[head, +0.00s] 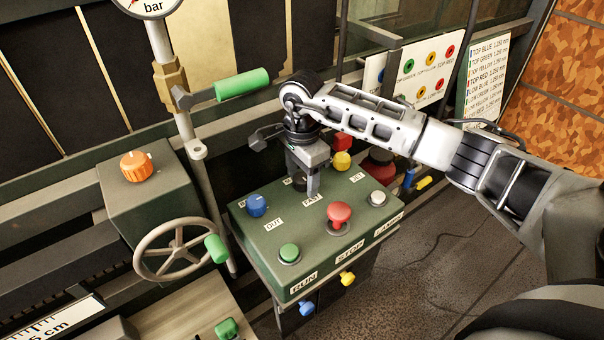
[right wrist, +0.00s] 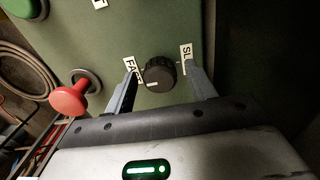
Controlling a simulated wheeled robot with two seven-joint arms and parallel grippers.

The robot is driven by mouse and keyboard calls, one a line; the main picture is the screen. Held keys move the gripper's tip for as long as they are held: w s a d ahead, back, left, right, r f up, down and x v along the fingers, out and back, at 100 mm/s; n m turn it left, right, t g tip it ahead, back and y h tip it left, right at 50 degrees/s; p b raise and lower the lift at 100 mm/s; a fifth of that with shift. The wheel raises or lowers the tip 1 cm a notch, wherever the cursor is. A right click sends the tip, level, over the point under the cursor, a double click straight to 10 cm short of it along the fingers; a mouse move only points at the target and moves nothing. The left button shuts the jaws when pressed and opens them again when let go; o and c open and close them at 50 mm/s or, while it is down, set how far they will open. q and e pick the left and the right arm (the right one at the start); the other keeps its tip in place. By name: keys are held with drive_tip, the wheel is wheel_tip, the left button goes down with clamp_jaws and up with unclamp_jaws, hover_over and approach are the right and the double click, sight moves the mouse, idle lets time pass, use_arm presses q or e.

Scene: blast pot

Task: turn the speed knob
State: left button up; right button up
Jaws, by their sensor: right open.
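The speed knob (right wrist: 160,73) is a black ridged round knob with a white pointer mark, on the green panel between a FAST label (right wrist: 132,72) and a label reading SL, partly cut off by a finger (right wrist: 186,60). In the right wrist view the mark points down and slightly left. My right gripper (right wrist: 161,80) is open, with one finger on each side of the knob and small gaps showing. In the head view my right gripper (head: 309,188) points down over the green control box (head: 325,258) and hides much of the knob. My left gripper is not in view.
A red mushroom button (head: 340,213), a green button (head: 289,252), a white button (head: 377,198), a blue knob (head: 257,205) and a yellow knob (head: 342,160) surround the gripper. A handwheel (head: 178,250) and a green-handled lever (head: 242,84) stand to the left.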

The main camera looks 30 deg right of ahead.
drive_tip(key=shift+c, duration=0.2)
drive_tip(key=c, duration=0.9)
